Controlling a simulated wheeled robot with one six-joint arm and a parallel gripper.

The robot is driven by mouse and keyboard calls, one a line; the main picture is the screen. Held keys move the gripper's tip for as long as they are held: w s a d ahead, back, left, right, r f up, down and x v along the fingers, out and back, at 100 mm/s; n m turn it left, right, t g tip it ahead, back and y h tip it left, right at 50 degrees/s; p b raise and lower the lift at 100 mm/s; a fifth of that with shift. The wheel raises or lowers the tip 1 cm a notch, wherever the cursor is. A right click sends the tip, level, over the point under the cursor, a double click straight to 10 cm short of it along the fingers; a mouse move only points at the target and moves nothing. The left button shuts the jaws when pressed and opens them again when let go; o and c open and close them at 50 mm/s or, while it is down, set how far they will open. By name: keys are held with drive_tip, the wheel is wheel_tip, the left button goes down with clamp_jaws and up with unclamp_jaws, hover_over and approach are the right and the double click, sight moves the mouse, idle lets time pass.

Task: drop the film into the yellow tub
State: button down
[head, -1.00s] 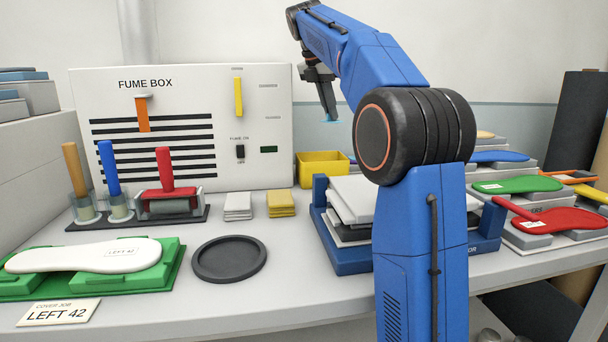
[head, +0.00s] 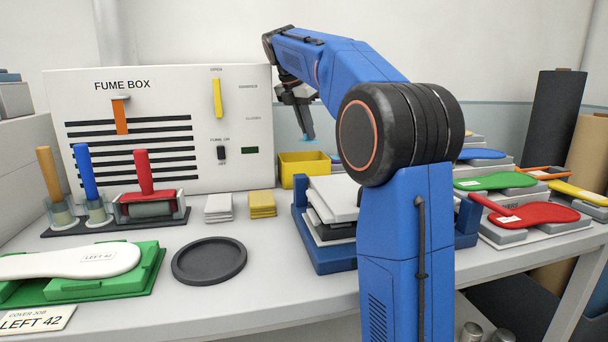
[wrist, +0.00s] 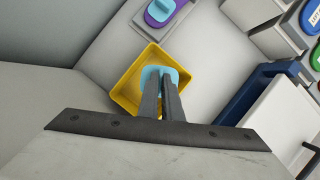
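The yellow tub (head: 304,170) stands at the back of the bench, right of the fume box. My gripper (head: 308,138) is above the tub, pointing down. A thin light-blue film shows at its fingertips. In the wrist view the fingers (wrist: 160,82) are close together on the light-blue film (wrist: 152,73). The film lies over the opening of the yellow tub (wrist: 123,92) in that view. In the head view it is still above the rim.
The fume box (head: 165,130) stands left of the tub. A blue rack with stacked sheets (head: 330,205) is in front and to the right. Yellow pads (head: 262,204) lie to the left. A purple insole (wrist: 165,14) lies beyond the tub in the wrist view.

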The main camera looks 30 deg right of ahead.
drive_tip(key=c, duration=1.9)
unclamp_jaws()
drive_tip(key=shift+o, duration=0.2)
wheel_tip(320, 180, up, 9)
drive_tip(key=shift+f, duration=0.1)
drive_tip(key=shift+r, duration=0.6)
